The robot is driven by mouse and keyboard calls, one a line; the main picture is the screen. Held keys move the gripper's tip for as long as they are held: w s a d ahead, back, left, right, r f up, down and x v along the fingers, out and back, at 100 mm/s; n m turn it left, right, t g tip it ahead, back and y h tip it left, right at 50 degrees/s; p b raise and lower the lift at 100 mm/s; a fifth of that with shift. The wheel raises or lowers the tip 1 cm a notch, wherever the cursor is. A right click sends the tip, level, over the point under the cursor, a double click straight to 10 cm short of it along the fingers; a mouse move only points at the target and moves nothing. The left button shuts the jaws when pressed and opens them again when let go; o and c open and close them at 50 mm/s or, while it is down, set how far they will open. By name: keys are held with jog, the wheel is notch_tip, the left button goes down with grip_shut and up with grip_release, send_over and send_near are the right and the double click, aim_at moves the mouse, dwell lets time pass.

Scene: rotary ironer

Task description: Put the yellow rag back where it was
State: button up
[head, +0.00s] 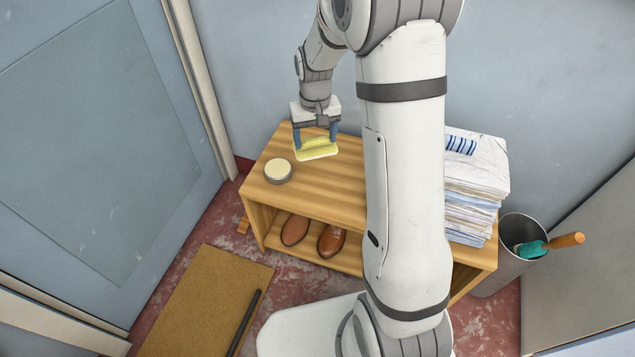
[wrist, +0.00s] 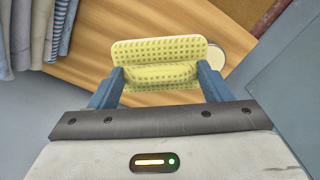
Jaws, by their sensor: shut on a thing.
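The yellow rag (head: 317,149) is a pale yellow, dotted cloth between the blue fingers of my gripper (head: 316,142). In the wrist view the rag (wrist: 160,62) is pinched between the two fingertips (wrist: 160,80), with its middle bunched and a flat part spreading beyond them. My gripper is shut on it over the left part of the wooden bench top (head: 335,180). I cannot tell whether the rag touches the wood.
A round tin (head: 278,171) stands on the bench's left end, near the rag. Folded linens (head: 475,190) are stacked on the right end. Brown shoes (head: 331,240) sit on the lower shelf. A grey bin (head: 510,255) stands right; a mat (head: 205,300) lies in front.

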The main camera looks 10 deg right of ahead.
aim_at(318, 147)
jog(key=shift+d+f, duration=0.15)
jog(key=shift+d, duration=0.05)
notch_tip(318, 147, down, 5)
jog(key=m+b, duration=0.3)
jog(key=m, duration=0.3)
jog(key=shift+s+d+m+b, duration=0.1)
jog(key=shift+s+m+b, duration=0.05)
jog(key=shift+m+b, duration=0.2)
notch_tip(318, 147, down, 10)
jog(key=b, duration=0.3)
jog(key=shift+r, duration=0.2)
jog(key=shift+f+b, duration=0.2)
jog(key=shift+b, duration=0.15)
jog(key=o, duration=0.9)
